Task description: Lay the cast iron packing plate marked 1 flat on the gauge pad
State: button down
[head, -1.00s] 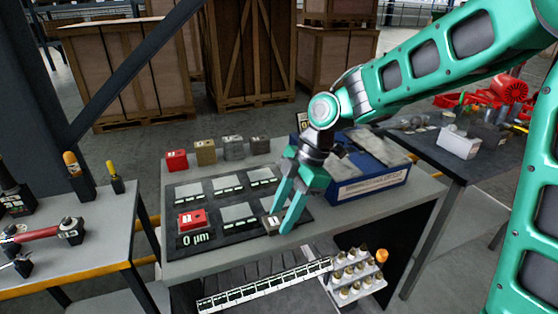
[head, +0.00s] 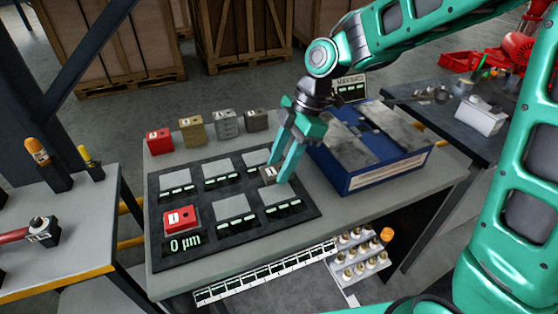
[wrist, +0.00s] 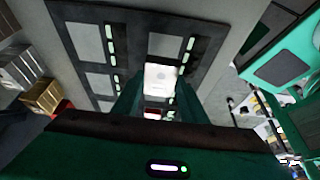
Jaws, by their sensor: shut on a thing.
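In the wrist view the plate (wrist: 160,77) looks pale between the fingers. Whether it touches the board I cannot tell. The board has two rows of grey square pads with small displays. A red block marked 1 (head: 182,219) sits on the front-left pad, above a display reading 0 µm.
Behind the board stand a red (head: 159,141), a brass (head: 191,131), a grey (head: 227,122) and a dark grey block (head: 257,120). A blue box (head: 370,165) with grey plates is close on the right. A rack of small bottles (head: 355,255) is below the table's front edge.

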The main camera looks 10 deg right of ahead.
send_over(280, 192)
jog(key=shift+w+f, duration=0.1)
jog(key=shift+f, duration=2.15)
jog(key=shift+f, duration=0.65)
jog(key=c, duration=1)
grip_release()
jog(key=v, duration=1)
jog(key=shift+r, duration=0.35)
jog(key=shift+d, duration=0.1)
notch_tip(280, 192, up, 6)
jog(key=shift+f, duration=0.1)
